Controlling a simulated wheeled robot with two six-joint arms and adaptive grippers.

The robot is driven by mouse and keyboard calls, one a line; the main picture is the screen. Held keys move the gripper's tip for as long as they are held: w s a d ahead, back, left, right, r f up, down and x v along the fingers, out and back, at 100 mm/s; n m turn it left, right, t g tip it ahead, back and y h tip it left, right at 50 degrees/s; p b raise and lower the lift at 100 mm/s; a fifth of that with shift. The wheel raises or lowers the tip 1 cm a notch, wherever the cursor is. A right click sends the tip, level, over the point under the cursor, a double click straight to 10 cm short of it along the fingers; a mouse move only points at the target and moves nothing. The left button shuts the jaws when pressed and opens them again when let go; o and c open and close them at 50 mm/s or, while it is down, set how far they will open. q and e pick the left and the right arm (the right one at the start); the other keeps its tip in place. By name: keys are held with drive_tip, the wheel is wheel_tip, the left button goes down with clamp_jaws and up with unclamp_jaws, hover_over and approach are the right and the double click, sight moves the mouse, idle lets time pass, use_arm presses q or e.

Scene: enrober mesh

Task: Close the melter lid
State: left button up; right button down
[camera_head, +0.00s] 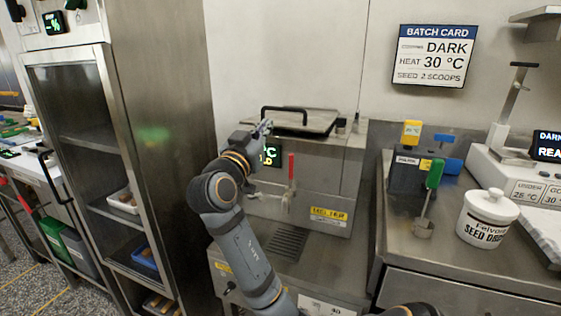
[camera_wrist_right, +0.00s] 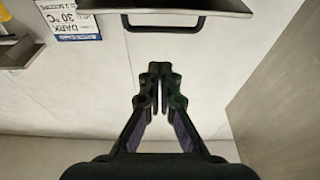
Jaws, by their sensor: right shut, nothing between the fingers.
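The melter (camera_head: 330,180) is a steel box with a yellow label, a green display and a red-handled tap. Its lid (camera_head: 318,121) lies nearly level across the top, with a black bar handle (camera_head: 285,108). I cannot tell whether it is fully seated. My right gripper (camera_head: 265,127) is at the melter's upper left front corner, close to the handle; contact is unclear. In the right wrist view the gripper (camera_wrist_right: 160,72) is shut and empty, with the lid edge (camera_wrist_right: 200,6) and handle (camera_wrist_right: 165,27) apart from the fingertips in the picture. My left gripper is out of view.
A steel cabinet (camera_head: 160,110) stands close on the left. On the right counter are a white seed jar (camera_head: 487,220), a green-handled scoop (camera_head: 430,190) and a dark holder (camera_head: 405,175). A batch card (camera_head: 434,56) hangs on the wall behind.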

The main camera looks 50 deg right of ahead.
approach(297, 110)
drive_tip(key=w+d+r, duration=0.3)
drive_tip(key=w+d, duration=0.2)
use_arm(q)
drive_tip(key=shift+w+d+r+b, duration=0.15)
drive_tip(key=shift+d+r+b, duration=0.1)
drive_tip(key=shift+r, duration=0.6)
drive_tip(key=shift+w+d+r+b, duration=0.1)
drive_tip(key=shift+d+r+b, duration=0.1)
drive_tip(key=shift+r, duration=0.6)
use_arm(e)
drive_tip(key=shift+h, duration=0.3)
drive_tip(key=shift+s+a+f, duration=0.1)
drive_tip(key=shift+a+f, duration=0.05)
drive_tip(key=shift+f, duration=0.5)
drive_tip(key=shift+s+a+f, duration=0.1)
drive_tip(key=shift+a+f, duration=0.1)
drive_tip(key=shift+f, duration=0.45)
drive_tip(key=shift+s+a+f, duration=0.1)
drive_tip(key=shift+a+f, duration=0.05)
drive_tip(key=shift+f, duration=0.5)
